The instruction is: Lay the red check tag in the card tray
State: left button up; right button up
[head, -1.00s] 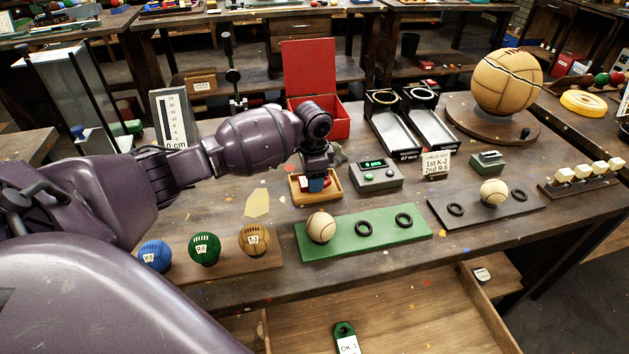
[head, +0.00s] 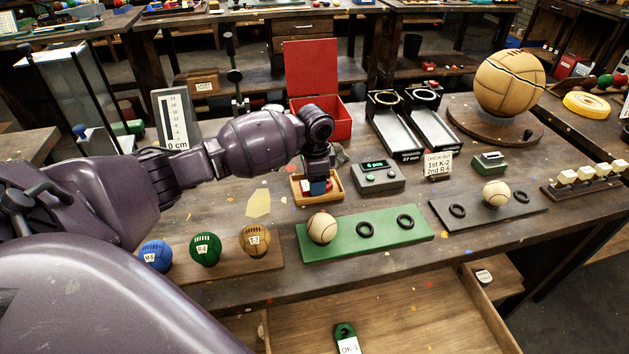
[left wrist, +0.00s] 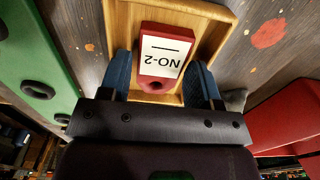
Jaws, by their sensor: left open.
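The red check tag (left wrist: 165,50), with a white label reading NO-2, lies in the wooden card tray (left wrist: 119,22) in the left wrist view. It appears to rest on the tray floor, though its underside is hidden. My left gripper (left wrist: 168,82) has its blue fingers apart, one on each side of the tag, with a clear gap at the right finger. In the head view my left gripper (head: 319,188) points down over the card tray (head: 308,204) and hides most of the tag. My right gripper is not in view.
A red open box (head: 337,124) stands behind the tray, and a grey-green device with a display (head: 378,177) is to its right. A green board (head: 385,232) with a ball and rings lies in front. An open drawer (head: 400,320) holds a green tag (head: 345,338).

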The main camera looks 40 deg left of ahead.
pick_arm(q)
notch_tip(320, 180, up, 12)
jog(key=p, duration=0.2)
jog(key=shift+f, duration=0.15)
dwell(0.5)
